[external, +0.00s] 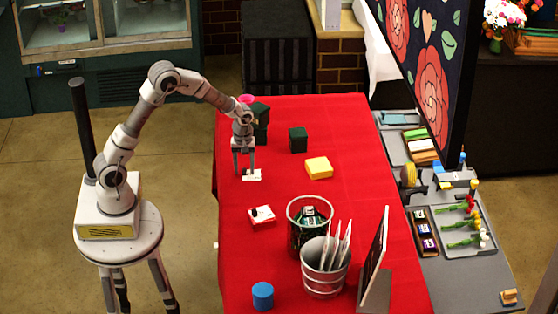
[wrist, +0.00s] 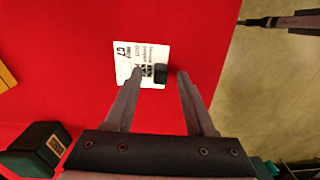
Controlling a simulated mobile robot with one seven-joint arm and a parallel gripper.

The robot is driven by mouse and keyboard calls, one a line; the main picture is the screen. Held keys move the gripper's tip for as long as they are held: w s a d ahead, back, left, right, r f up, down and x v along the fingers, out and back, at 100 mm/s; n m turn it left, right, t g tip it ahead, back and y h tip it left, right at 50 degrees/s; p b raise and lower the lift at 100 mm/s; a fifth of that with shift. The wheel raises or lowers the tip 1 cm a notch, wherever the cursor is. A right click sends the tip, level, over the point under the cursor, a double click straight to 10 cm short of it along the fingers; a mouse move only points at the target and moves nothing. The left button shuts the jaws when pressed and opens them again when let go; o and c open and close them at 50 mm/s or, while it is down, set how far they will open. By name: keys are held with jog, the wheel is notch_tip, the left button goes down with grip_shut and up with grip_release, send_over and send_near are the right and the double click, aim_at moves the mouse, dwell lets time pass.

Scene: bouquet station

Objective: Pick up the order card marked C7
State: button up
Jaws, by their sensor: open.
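A white card (external: 251,175) with black print lies flat on the red tablecloth, directly below my gripper (external: 244,170). In the wrist view the card (wrist: 128,52) shows small printed text and a dark block (wrist: 160,74) at its right edge. My gripper's fingers (wrist: 160,74) are open and apart, with the dark block between their tips in the picture and the left tip overlapping the card. The print is too small to read as C7. A second white-and-red card or box (external: 262,215) lies nearer the front of the table.
A yellow box (external: 319,168) and dark green boxes (external: 298,140) stand to the right and behind. A wire basket (external: 296,236), a metal bucket (external: 322,281) and a blue cylinder (external: 263,295) stand toward the front. The red cloth (external: 285,190) around the card is clear.

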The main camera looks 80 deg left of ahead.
grip_shut()
jog(key=shift+r, duration=0.1)
dwell(0.3)
